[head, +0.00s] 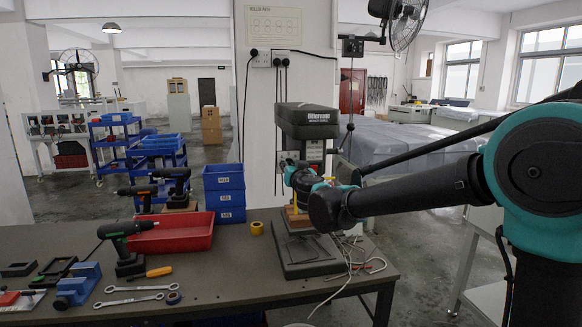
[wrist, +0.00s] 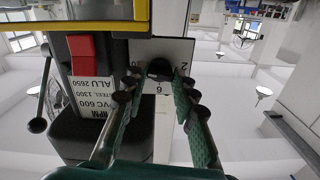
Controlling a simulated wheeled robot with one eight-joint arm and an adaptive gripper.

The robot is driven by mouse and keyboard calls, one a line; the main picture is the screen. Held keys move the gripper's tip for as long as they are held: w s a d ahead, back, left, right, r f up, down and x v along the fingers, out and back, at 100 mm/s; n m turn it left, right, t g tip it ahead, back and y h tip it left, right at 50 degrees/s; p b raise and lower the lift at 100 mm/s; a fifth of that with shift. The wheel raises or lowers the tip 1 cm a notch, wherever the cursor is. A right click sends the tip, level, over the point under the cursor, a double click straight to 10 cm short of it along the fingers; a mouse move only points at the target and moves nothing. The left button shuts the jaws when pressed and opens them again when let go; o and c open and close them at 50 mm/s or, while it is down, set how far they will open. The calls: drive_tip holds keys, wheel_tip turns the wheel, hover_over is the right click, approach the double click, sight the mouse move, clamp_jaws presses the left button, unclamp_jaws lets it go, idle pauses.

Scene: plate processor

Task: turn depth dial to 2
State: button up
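The depth dial is a dark round knob (wrist: 159,68) on a white plate (wrist: 172,48) on the drill press (head: 306,120). In the wrist view, 2 is printed right of the knob and 6 below it; a mark at its left is partly covered by a finger. Where the dial points cannot be made out. My gripper (wrist: 158,75) is open, with one green finger on each side of the knob and small gaps showing. In the head view my gripper (head: 301,178) is at the front of the press, and the dial is hidden there.
A red switch (wrist: 82,55) and a speed label (wrist: 93,92) are beside the dial plate, with a black lever (wrist: 39,124) further left. On the workbench (head: 215,288) are a red tray (head: 172,236), a green drill (head: 125,235), wrenches and loose cables (head: 350,262).

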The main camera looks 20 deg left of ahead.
clamp_jaws()
